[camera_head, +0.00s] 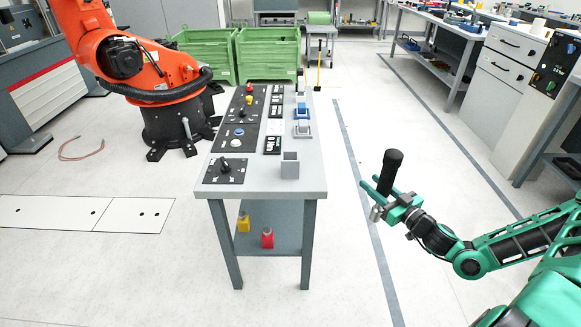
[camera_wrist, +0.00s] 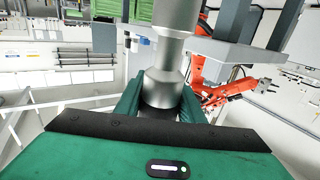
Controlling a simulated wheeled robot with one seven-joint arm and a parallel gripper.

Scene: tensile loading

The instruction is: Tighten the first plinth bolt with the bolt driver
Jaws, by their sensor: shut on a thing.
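My gripper (camera_head: 376,190) is at the right, out in free air beyond the right end of the workbench. It is shut on the bolt driver (camera_head: 393,165), whose thick black handle points up and whose short metal end shows below the green fingers. In the wrist view the grey metal shaft of the driver (camera_wrist: 172,60) stands between the two green fingers (camera_wrist: 162,105). The orange robot arm stands on a black plinth (camera_head: 180,128) with feet on the floor, at the left behind the workbench. Its bolts are too small to make out.
The grey workbench (camera_head: 312,180) with control panels and small fixtures stands between my gripper and the plinth. Green crates (camera_head: 268,52) stand behind. A cable (camera_head: 82,150) lies on the floor at left. The floor right of the workbench is clear up to the side benches.

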